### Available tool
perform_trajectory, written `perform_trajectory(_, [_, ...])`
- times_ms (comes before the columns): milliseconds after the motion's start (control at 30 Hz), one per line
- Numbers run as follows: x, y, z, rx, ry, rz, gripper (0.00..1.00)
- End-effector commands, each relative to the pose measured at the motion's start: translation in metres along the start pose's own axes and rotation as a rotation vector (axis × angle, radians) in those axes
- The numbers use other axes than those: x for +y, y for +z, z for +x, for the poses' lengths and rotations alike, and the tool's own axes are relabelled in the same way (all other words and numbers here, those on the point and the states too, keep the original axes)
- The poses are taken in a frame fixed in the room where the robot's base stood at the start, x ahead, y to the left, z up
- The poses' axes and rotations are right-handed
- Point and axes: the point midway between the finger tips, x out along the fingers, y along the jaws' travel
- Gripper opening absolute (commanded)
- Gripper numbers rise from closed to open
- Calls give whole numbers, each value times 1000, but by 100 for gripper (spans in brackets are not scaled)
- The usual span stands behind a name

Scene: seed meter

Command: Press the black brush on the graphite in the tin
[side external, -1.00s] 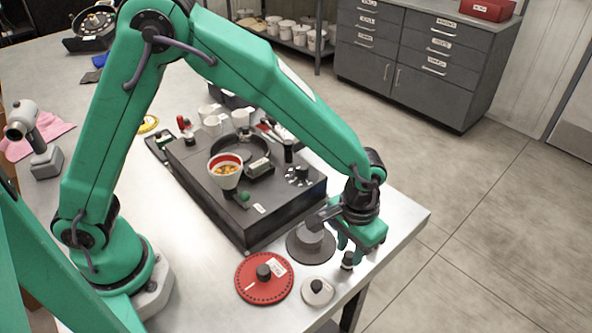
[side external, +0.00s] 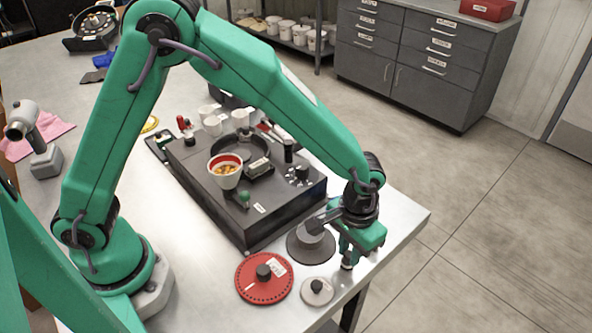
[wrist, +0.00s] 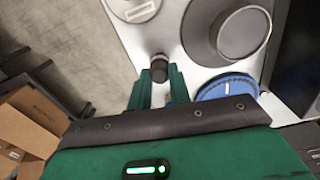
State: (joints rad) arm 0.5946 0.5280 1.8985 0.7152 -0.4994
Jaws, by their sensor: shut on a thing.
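My gripper (side external: 348,256) is low over the front right corner of the metal table, shut on the black brush (side external: 347,263), a small upright dark piece with a lighter band. The brush also shows between my fingers in the wrist view (wrist: 159,68). Its lower end is close to the table; I cannot tell whether it touches. Just left of my gripper stands a grey round cup-like piece (side external: 311,230) on a wide dark grey disc; it also shows in the wrist view (wrist: 243,32). I cannot tell whether this is the tin, and no graphite is clearly visible.
A red disc (side external: 262,284) and a small pale disc (side external: 317,292), each with a black knob, lie in front. A blue disc (wrist: 228,88) shows in the wrist view. A dark bench unit (side external: 225,205) bearing a cup stands behind. The table edge is close on the right.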

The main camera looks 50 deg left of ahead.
Motion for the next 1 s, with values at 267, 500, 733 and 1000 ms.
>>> perform_trajectory(267, [0, 0, -4, 1, 1, 0, 0])
perform_trajectory(500, [0, 0, -10, 1, 1, 0, 0])
perform_trajectory(733, [0, 0, -17, 1, 1, 0, 0])
perform_trajectory(1000, [0, 0, -24, 1, 1, 0, 0])
